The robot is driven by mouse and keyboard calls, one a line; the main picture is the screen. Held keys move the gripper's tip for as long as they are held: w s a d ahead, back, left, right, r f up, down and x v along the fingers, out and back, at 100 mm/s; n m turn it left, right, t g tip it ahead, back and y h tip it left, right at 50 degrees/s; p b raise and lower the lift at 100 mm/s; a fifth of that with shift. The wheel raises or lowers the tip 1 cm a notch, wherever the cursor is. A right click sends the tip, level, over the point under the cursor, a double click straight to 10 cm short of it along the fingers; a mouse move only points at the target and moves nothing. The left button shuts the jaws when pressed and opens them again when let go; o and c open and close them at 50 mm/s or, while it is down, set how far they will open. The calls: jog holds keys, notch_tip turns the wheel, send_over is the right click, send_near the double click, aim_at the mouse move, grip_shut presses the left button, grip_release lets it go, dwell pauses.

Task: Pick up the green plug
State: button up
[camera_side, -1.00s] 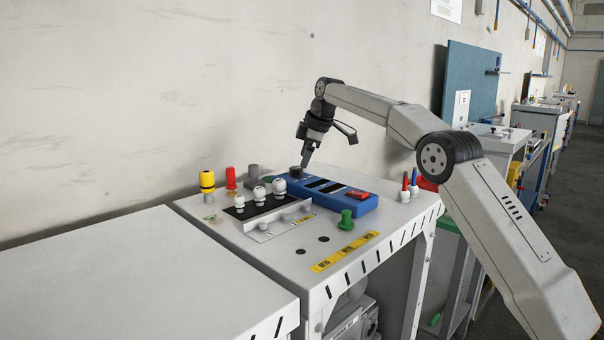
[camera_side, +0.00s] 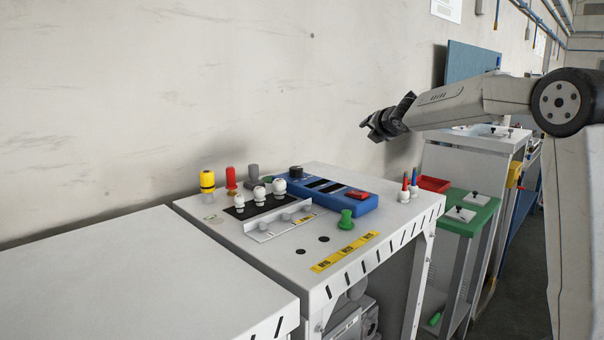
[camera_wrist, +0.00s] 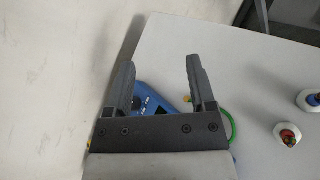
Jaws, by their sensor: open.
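My gripper (camera_side: 368,128) is up in the air above and behind the bench, well apart from the plug. In the wrist view my gripper (camera_wrist: 158,62) is open, with nothing between its fingers; part of the blue device (camera_wrist: 148,97) shows beyond them.
Yellow (camera_side: 207,181) and red (camera_side: 231,178) plugs stand at the back left, near a row of white knobs (camera_side: 259,194). Red-tipped (camera_side: 405,182) and blue-tipped (camera_side: 413,178) pieces stand at the right. The wall is close behind.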

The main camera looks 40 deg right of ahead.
jog(key=s+a+f+n+t+y, duration=0.3)
jog(key=s+a+n+y, duration=0.2)
jog(key=s+a+n, duration=0.4)
jog(key=n+g+y, duration=0.1)
jog(key=n+y, duration=0.5)
jog(key=n, duration=0.3)
send_near(349, 212)
jog(key=shift+w+d+f, duration=0.1)
jog(key=shift+w+f, duration=0.1)
jog(key=shift+w, duration=0.25)
jog(key=shift+w+d+f, duration=0.1)
jog(key=shift+w+f, duration=0.1)
jog(key=shift+w, duration=0.3)
jog(key=shift+x, duration=1.35)
jog(key=shift+a, duration=0.15)
jog(key=shift+x, duration=2.55)
jog(key=shift+a+y, duration=0.15)
jog(key=shift+y, duration=0.15)
jog(key=shift+c, duration=0.2)
grip_shut()
